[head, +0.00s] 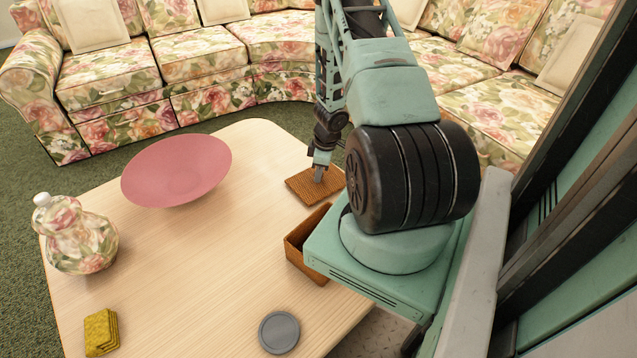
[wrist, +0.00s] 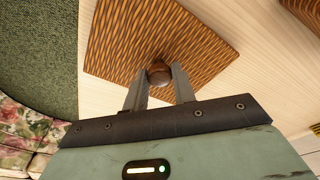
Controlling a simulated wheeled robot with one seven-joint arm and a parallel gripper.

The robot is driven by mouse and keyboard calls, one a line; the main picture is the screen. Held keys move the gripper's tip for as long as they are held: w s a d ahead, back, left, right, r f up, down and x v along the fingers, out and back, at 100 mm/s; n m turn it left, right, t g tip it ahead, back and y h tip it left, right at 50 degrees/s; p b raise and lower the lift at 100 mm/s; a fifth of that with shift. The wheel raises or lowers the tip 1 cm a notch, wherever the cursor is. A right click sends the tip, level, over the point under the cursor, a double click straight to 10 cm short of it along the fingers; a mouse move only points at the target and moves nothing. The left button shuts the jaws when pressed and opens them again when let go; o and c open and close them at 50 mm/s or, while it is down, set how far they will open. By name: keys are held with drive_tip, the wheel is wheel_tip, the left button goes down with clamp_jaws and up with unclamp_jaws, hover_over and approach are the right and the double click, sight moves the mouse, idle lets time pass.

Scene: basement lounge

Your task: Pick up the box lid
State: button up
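The box lid (head: 304,188) is a flat, square, brown woven panel near the table's right side in the head view. It fills much of the upper wrist view (wrist: 117,45), with a dark round knob (wrist: 159,73) at its middle. My gripper (head: 321,172) points down over the lid. In the wrist view my gripper's fingers (wrist: 160,76) lie on either side of the knob, with no clear gap. The lid looks level, at or very near the tabletop. The open brown box (head: 303,254) stands nearer, partly hidden by my arm.
The pale wooden table (head: 215,270) also holds a pink bowl (head: 176,170), a floral jar (head: 80,238), yellow squares (head: 101,333) and a grey disc (head: 279,332). The table's middle is clear. A floral sofa (head: 205,60) curves behind.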

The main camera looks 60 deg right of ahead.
clamp_jaws()
